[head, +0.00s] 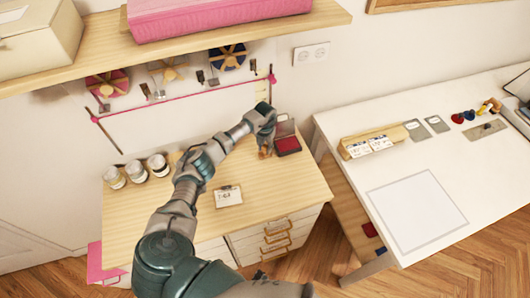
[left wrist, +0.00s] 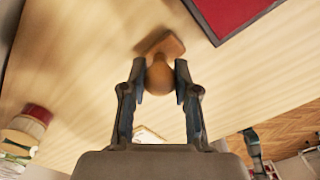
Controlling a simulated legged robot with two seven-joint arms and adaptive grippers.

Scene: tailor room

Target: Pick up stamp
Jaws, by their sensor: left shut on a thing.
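The wooden stamp (left wrist: 160,78), with a round knob and a flat base, is between the two fingers of my left gripper (left wrist: 160,82) in the left wrist view. The fingers are shut on its knob. In the head view the stamp (head: 264,152) shows small below my left gripper (head: 264,139), beside the red ink pad (head: 288,145). The ink pad's red corner also shows at the top of the left wrist view (left wrist: 232,14). I cannot tell whether the stamp's base touches the desk. My right gripper cannot be made out.
The wooden desk (head: 292,188) also holds several jars (head: 136,168) at the left and a small sign (head: 228,196) near the front. A shelf (head: 240,38) with boxes hangs above. A white table (head: 346,128) stands to the right, with cards and small items.

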